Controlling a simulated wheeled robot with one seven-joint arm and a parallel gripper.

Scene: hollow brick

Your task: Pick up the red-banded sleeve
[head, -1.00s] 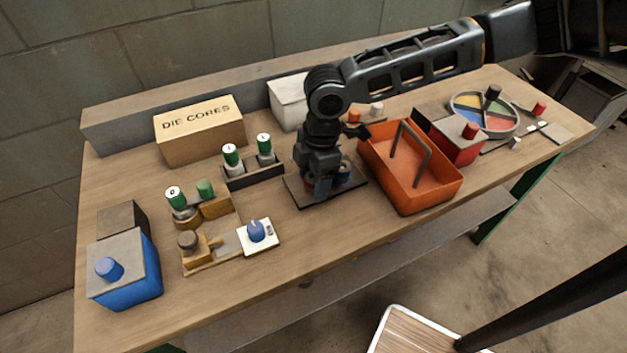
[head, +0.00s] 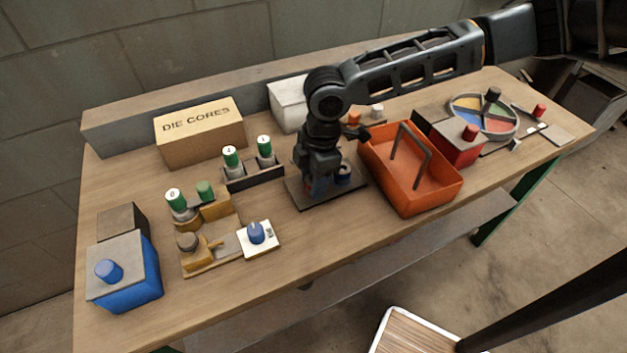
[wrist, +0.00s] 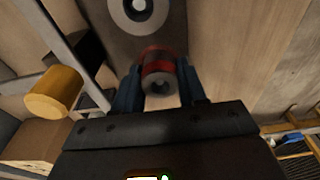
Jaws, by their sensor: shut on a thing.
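The red-banded sleeve (wrist: 158,72) shows in the wrist view as a short grey cylinder with a red band and a hole in its end face. My gripper (wrist: 158,92) is shut on it, one blue-grey finger on each side. In the head view my gripper (head: 318,186) points down over a dark plate (head: 325,199), and the sleeve is mostly hidden between the fingers. Whether it touches the plate is hard to tell.
An orange tray (head: 447,190) with a grey handle stands close to the right of the plate. A dark rack (head: 255,177) with green-topped pieces is on the left. A white block (head: 288,108) and the DIE CORES box (head: 199,138) stand behind.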

